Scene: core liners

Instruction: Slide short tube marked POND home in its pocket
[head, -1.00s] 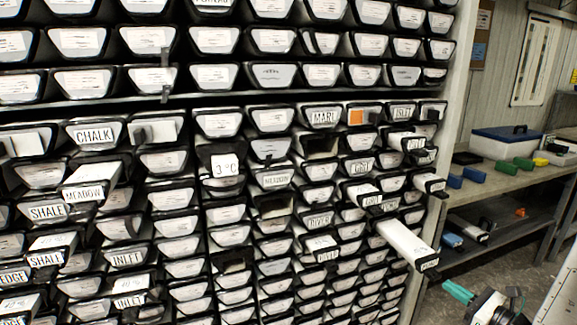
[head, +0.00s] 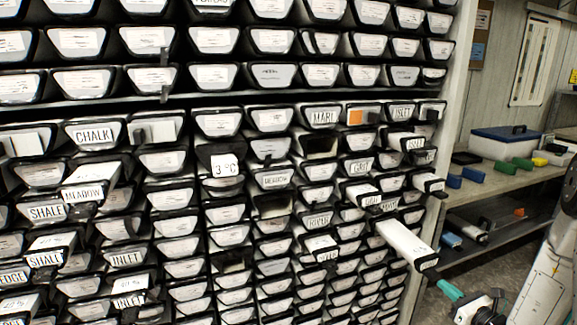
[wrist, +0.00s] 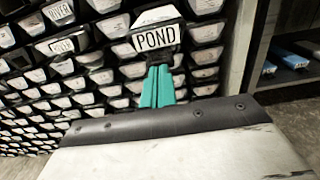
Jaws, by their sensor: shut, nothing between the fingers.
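The short tube marked POND (wrist: 155,39) shows in the wrist view, its black-rimmed end facing me and its white top behind. In the head view, a white tube that seems to be the same one (head: 404,241) sticks far out of the rack's right side; its label is too small to read there. My gripper (wrist: 158,72) has teal fingers, closed together and empty, pointing at the tube's end just below the label. In the head view my gripper (head: 443,286) is below and right of the tube's end. I cannot tell whether they touch.
The rack of tubes (head: 190,200) fills the left and middle; several other tubes, such as MEADOW (head: 85,194), also stick out. A bench (head: 520,172) at the right holds a blue-lidded box (head: 506,143) and small coloured blocks. Floor shows between rack and bench.

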